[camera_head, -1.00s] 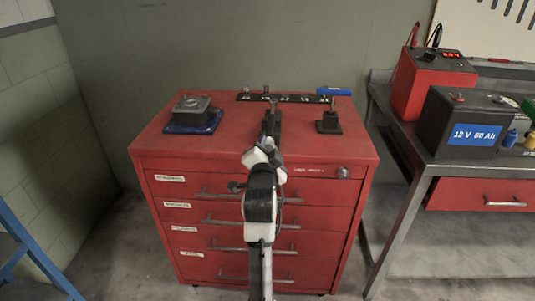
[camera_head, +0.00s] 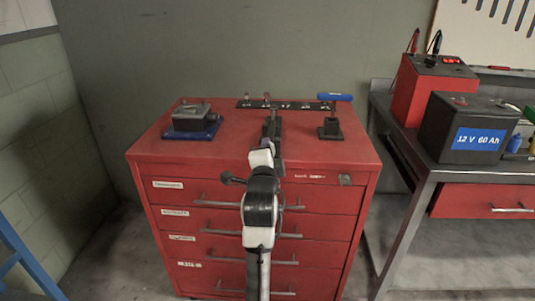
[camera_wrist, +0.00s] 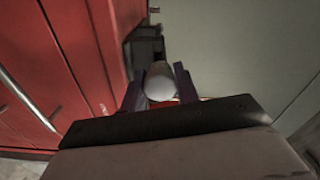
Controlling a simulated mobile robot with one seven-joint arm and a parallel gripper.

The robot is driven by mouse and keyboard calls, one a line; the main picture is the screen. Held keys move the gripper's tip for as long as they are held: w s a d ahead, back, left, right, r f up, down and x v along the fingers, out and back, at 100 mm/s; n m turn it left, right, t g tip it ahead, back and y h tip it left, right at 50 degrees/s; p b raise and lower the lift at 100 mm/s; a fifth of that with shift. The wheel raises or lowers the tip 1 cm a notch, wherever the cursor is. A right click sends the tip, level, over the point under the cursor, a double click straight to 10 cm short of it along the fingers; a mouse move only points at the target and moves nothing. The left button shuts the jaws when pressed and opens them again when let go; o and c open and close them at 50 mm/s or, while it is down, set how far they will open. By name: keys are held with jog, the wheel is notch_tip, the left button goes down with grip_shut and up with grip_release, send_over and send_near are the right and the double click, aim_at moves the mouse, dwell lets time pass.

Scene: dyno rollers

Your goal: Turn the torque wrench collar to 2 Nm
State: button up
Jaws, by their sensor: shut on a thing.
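In the wrist view my gripper (camera_wrist: 160,74) has its two dark fingers on either side of a pale, rounded end, seen end-on, which I take as the torque wrench collar (camera_wrist: 160,85). The fingers are closed on it. Behind it stands a dark block (camera_wrist: 146,46). In the head view my gripper (camera_head: 271,122) is over the middle of the red cabinet top. My own arm hides most of what it holds there. No scale or number on the collar can be read.
The red drawer cabinet (camera_head: 155,150) carries a grey block on a blue base (camera_head: 192,120) at left, a black numbered strip (camera_head: 290,104) at the back, and a blue-handled tool (camera_head: 337,97) by a black stand (camera_head: 330,128).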

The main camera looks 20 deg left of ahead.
jog(key=o, duration=1)
jog(key=shift+p+v, duration=2.8)
jog(key=shift+v, duration=4.1)
